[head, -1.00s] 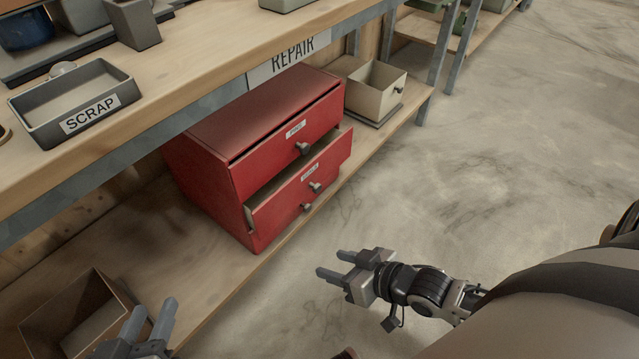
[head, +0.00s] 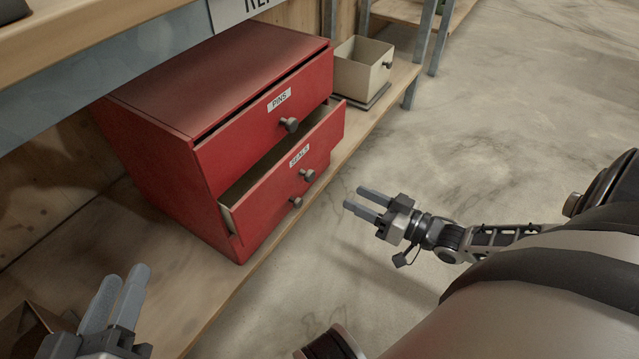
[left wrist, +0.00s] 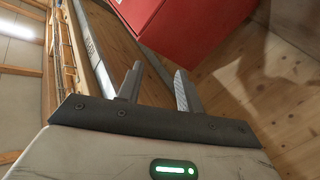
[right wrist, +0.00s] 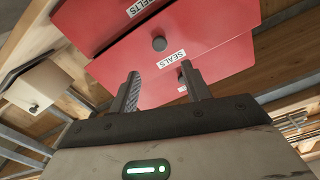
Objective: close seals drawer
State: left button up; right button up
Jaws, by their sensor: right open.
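The red drawer cabinet (head: 165,150) stands on the lower shelf. Its seals drawer (head: 275,185), labelled SEALS, is pulled partly out, with its open top showing and a grey round knob (head: 307,175) on its front. In the right wrist view, the seals drawer (right wrist: 215,65) is ahead of the fingers. My right gripper (head: 361,198) is open and empty, to the right of the drawer front and apart from it. My left gripper (head: 122,280) is open and empty, left of the cabinet at lower left; its fingers (left wrist: 158,75) show apart in the left wrist view.
The upper drawer (head: 265,120) shows a narrow dark gap along its top. A cream bin (head: 360,72) stands on the shelf behind the cabinet. The workbench (head: 100,75) overhangs the shelf. An open box (head: 35,335) is at lower left. The concrete floor (head: 500,110) at right is clear.

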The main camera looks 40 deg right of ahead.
jog(key=b, duration=0.2)
send_near(313, 177)
jog(key=x, duration=0.4)
jog(key=b+x, duration=0.1)
jog(key=x, duration=0.2)
jog(key=shift+w+a, duration=0.3)
jog(key=shift+w, duration=0.2)
pick_arm(q)
jog(key=r+t, duration=0.1)
jog(key=w+r+m+t+h, duration=0.1)
jog(key=r, duration=0.1)
jog(key=w+r+m+t, duration=0.1)
jog(key=shift+w+a+r, duration=0.15)
jog(key=shift+a+r, duration=0.15)
jog(key=shift+r, duration=0.05)
